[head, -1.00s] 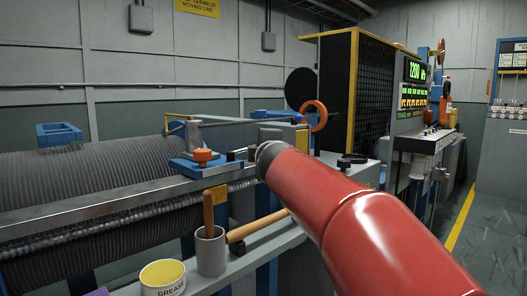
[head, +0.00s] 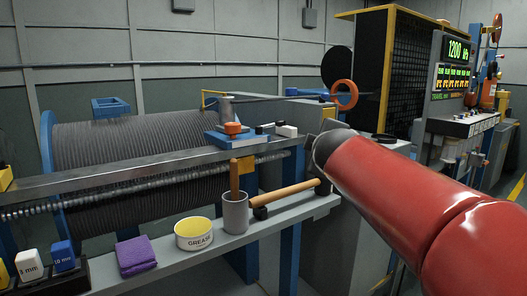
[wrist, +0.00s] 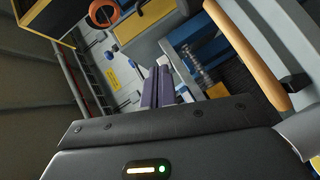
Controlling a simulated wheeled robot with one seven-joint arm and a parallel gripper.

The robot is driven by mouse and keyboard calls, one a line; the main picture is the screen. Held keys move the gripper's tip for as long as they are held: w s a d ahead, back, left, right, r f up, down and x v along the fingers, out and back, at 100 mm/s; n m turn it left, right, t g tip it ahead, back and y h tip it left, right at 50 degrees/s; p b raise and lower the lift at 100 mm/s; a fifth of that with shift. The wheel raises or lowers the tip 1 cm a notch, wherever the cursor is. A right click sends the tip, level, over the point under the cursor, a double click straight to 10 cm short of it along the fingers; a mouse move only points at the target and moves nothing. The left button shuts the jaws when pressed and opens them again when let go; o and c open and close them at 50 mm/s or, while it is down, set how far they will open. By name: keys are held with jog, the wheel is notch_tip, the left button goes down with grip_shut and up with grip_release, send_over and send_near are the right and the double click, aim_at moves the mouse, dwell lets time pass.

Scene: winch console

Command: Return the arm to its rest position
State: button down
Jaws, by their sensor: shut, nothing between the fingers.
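My red arm (head: 410,195) reaches in from the lower right in the head view, toward the right end of the winch. Its dark tip is in front of the console frame, and my gripper's fingers cannot be made out there. In the wrist view my gripper (wrist: 158,88) shows as two narrow dark fingers side by side, shut with nothing between them. The dark gripper body (wrist: 150,150) fills the bottom of that view. A wooden hammer handle (wrist: 245,55) shows to the right of the fingers, apart from them.
A ledge holds a purple cloth (head: 135,255), a grease tub (head: 194,234), a grey cup (head: 235,213) and a wooden-handled hammer (head: 287,194). The ribbed winch drum (head: 130,150) lies behind a metal rail (head: 110,178). An orange ring (head: 344,94) and display cabinet (head: 455,75) stand farther right.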

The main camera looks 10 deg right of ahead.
jog(key=s+a+f+m+g+y+p, duration=0.1)
jog(key=s+f+m+g, duration=0.3)
jog(key=s+f, duration=0.7)
jog(key=s+a+f+m+g+y+p, duration=0.2)
jog(key=s+f+m, duration=0.6)
jog(key=s, duration=1.1)
notch_tip(320, 180, down, 3)
jog(key=a+g+p, duration=0.1)
jog(key=a+g, duration=0.1)
jog(key=g, duration=0.1)
jog(key=shift+a+g, duration=0.3)
